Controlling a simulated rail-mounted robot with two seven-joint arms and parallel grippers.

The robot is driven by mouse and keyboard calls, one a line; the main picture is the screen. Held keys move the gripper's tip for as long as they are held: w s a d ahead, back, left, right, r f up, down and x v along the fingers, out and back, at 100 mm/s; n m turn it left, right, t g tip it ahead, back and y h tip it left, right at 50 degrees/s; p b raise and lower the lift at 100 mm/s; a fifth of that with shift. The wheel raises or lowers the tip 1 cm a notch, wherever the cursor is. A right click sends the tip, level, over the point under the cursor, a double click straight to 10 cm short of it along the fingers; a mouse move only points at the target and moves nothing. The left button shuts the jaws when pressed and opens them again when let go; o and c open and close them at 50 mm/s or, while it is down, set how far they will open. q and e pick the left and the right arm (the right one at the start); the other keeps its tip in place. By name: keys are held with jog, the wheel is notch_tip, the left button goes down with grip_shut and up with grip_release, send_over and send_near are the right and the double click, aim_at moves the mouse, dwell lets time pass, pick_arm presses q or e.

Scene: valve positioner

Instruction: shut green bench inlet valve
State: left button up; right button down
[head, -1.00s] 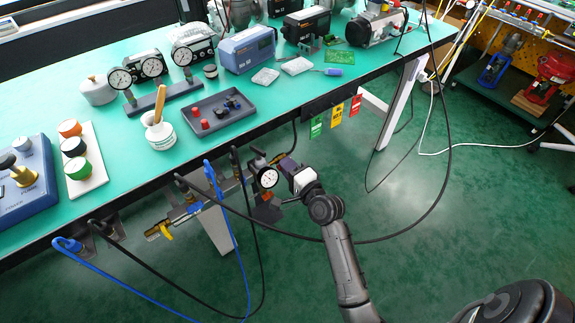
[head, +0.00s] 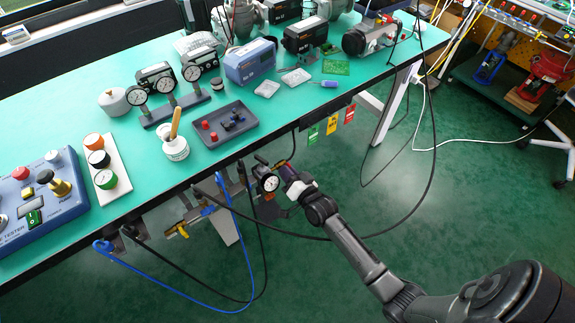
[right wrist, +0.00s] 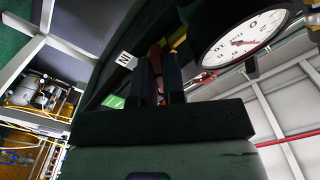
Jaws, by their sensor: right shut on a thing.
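My right gripper (head: 284,173) is under the front edge of the green bench (head: 75,222), just right of a round white pressure gauge (head: 269,183). In the right wrist view its two dark fingers (right wrist: 160,80) are close together around a small reddish part (right wrist: 157,58), seemingly a handle. A white tag reading "IN" (right wrist: 127,60) is beside the fingers, and the gauge face (right wrist: 244,39) is at upper right. How far the held part is turned cannot be told. A brass fitting with a yellow handle (head: 180,231) is further left under the bench. My left gripper is not in view.
Blue hose (head: 185,291) and black cable (head: 433,190) loop below the bench near my right arm. Green, yellow and red tags (head: 333,124) hang from the bench edge. Gauges, a grey tray (head: 222,124) and a blue tester box (head: 45,200) stand on top.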

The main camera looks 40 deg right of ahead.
jog(key=shift+n+p, duration=3.05)
jog(key=shift+n, duration=0.65)
jog(key=c, duration=1.2)
grip_release()
jog(key=s+a+p, duration=0.1)
jog(key=s+p, duration=0.2)
jog(key=s, duration=1)
jog(key=shift+s+p, duration=0.4)
